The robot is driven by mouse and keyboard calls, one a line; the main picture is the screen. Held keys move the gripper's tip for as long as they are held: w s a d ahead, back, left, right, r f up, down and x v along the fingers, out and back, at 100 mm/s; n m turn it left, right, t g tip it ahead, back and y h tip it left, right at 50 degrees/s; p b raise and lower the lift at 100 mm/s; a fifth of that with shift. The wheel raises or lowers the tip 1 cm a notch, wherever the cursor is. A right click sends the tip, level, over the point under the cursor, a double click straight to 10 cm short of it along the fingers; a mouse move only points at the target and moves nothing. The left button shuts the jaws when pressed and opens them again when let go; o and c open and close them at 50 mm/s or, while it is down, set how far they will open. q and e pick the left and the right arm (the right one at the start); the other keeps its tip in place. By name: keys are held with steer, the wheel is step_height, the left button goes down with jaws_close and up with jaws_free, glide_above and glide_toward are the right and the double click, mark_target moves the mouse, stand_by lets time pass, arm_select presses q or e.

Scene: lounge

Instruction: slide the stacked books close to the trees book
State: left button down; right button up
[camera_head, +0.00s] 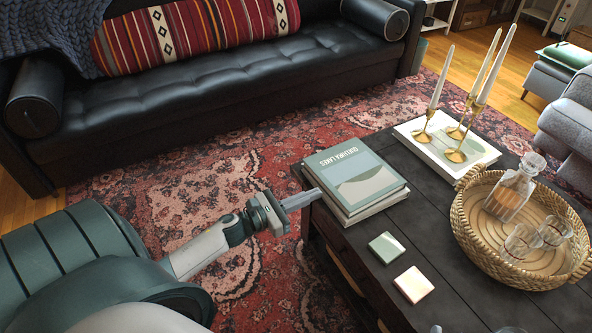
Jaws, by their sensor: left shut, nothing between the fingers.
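The stacked books (356,178) lie on the dark coffee table (330,226), near its left end. The top book has a grey-green cover with a landscape, and its title reads upside down. Another book (419,141) with a white border and a picture lies farther back and to the right, under the brass candle holders. It may be the trees book, but its title is not readable. My left gripper (314,196) is shut and empty at the stack's left side, over the table's edge. I cannot tell whether its tips touch the stack. My right gripper is not in view.
Brass holders (456,154) with white candles stand on the farther book. A woven tray (466,241) with a decanter (509,195) and glasses is at the right. Two coasters (387,247) lie in front of the stack. A strip of table between the two books is clear.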

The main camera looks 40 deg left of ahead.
mark_target(359, 173)
arm_select(q)
steer(key=shift+x, duration=0.85)
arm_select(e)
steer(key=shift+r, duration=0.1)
arm_select(q)
steer(key=shift+w, duration=0.1)
